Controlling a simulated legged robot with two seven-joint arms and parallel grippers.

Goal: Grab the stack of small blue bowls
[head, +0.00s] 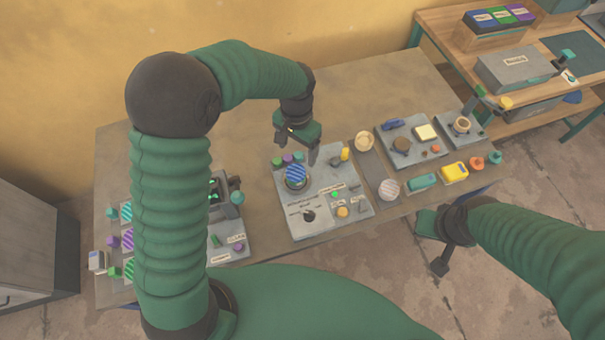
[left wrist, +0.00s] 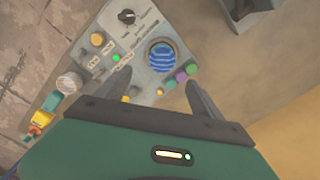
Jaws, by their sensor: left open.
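A round blue-and-white striped piece, which looks like the stack of small blue bowls (head: 297,176), sits on the grey control panel (head: 325,222) in the middle of the table. It also shows in the left wrist view (left wrist: 162,57). How many bowls it holds I cannot tell. My left gripper (head: 296,149) is open and empty above the far side of the panel. In the left wrist view its fingers (left wrist: 159,80) point toward the striped stack, apart from it. My right gripper (head: 439,262) hangs low past the table's front edge; its jaw state is unclear.
Small green and purple knobs (left wrist: 181,76) stand close beside the stack. The panel also bears a black dial (head: 308,215) and small buttons. More panels with round pieces lie right and left. The table's back left (head: 240,125) is clear.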

